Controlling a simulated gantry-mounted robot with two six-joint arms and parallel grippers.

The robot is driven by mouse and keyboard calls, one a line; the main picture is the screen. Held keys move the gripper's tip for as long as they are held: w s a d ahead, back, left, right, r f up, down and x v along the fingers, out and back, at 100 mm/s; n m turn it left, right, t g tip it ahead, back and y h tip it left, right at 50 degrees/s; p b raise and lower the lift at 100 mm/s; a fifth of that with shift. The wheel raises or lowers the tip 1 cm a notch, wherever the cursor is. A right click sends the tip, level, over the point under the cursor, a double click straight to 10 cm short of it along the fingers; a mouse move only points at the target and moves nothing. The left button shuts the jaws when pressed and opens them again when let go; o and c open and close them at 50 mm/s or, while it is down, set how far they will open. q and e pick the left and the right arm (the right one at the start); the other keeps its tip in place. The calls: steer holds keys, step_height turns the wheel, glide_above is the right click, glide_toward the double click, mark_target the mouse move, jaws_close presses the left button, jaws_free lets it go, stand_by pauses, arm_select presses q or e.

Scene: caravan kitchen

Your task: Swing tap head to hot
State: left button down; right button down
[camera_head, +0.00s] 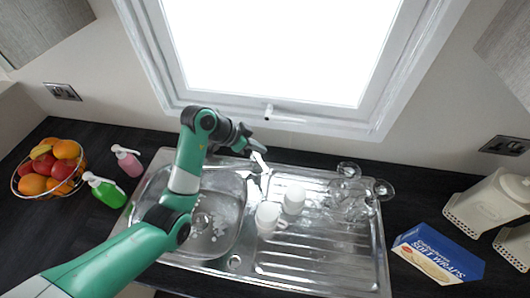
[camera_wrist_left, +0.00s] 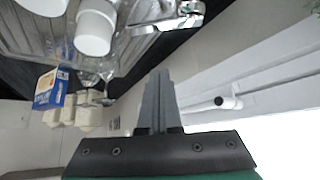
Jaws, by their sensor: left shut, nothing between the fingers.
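The chrome tap (camera_head: 264,180) stands at the back of the steel sink, between the bowl and the drainer. It also shows at the top of the left wrist view (camera_wrist_left: 172,20), with its lever pointing right there. My left gripper (camera_head: 260,149) is just above and behind the tap, near the window sill. Its fingers (camera_wrist_left: 158,75) are shut with nothing between them, and they appear apart from the tap. The arm hides part of the sink bowl. I cannot tell which way the tap head is turned. My right gripper is not in view.
White mugs (camera_head: 268,217) and several glasses (camera_head: 350,195) stand on the drainer (camera_head: 320,262) right of the tap. A soft wraps box (camera_head: 438,254) lies further right. A green bottle (camera_head: 106,191), a pink bottle (camera_head: 128,161) and a fruit basket (camera_head: 50,167) stand left. The window handle (camera_head: 269,112) sticks out close by.

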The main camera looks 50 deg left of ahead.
mark_target(264, 163)
arm_select(q)
steer(key=x, duration=0.9)
steer(key=s, duration=0.1)
steer(key=s+a+p, duration=0.1)
steer(key=s, duration=0.1)
steer(key=shift+s, duration=0.35)
steer(key=shift+w+f, duration=0.1)
